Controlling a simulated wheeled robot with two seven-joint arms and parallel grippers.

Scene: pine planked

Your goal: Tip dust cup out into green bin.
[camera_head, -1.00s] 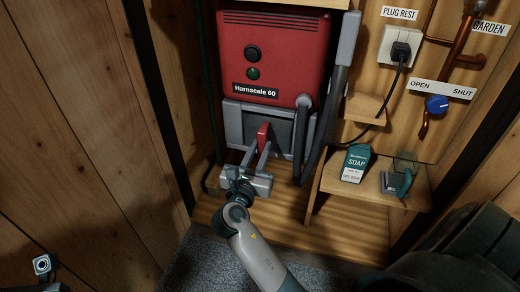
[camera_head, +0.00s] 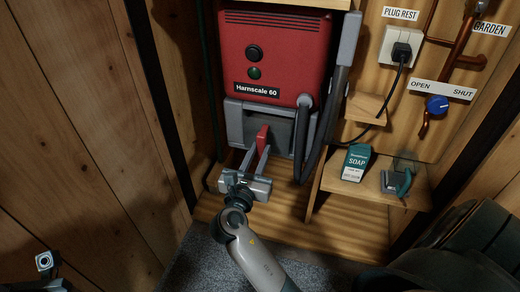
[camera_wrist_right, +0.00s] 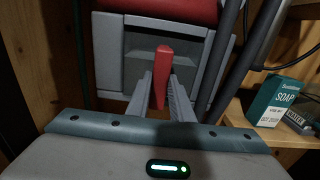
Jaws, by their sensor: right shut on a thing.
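The red machine labelled Harnscale 60 (camera_head: 275,50) stands against the back wall. Low on its front, the dark grey front of the dust cup (camera_head: 285,130) sits in a lighter grey surround, and it also shows in the right wrist view (camera_wrist_right: 145,68). A red upright handle (camera_head: 262,136) stands out from that front. My right gripper (camera_head: 257,158) is shut on the handle, with one finger on each side in the wrist view (camera_wrist_right: 162,95). A dark ribbed shape (camera_head: 470,250) fills the lower right; I cannot tell whether it is the green bin. My left gripper's fingers do not show.
A grey hose (camera_head: 318,135) hangs just right of the dust cup. A low wooden shelf (camera_head: 375,178) holds a soap box (camera_head: 356,162) and a small grey-green item (camera_head: 397,182). A plank wall (camera_head: 90,120) bounds the left side. Carpeted floor lies in front of the machine.

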